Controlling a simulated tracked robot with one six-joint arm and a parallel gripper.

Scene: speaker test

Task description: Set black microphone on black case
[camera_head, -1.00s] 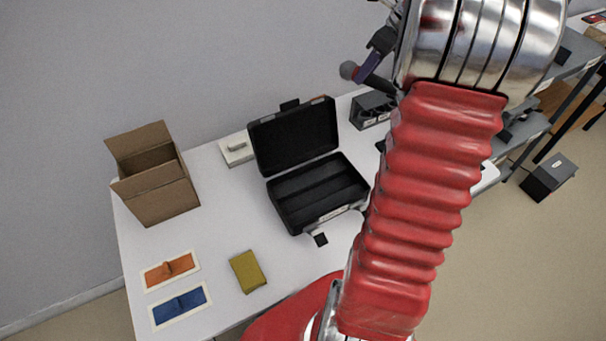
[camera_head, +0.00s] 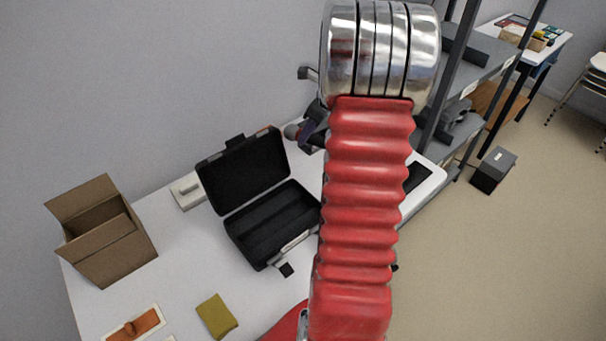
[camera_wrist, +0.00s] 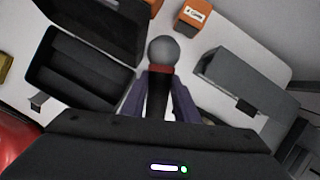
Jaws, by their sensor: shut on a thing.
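The black microphone (camera_wrist: 163,52) has a grey round head and a red band. My gripper (camera_wrist: 161,100) is shut on its dark handle in the wrist view, and the head points away from the wrist. In the head view the microphone's head (camera_head: 291,132) shows just left of my arm, right of the case's raised lid, and my gripper (camera_head: 312,133) is partly hidden by the arm. The black case (camera_head: 262,236) lies open and empty on the white table, lid up at the back. In the wrist view the case (camera_wrist: 75,75) is left of the microphone.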

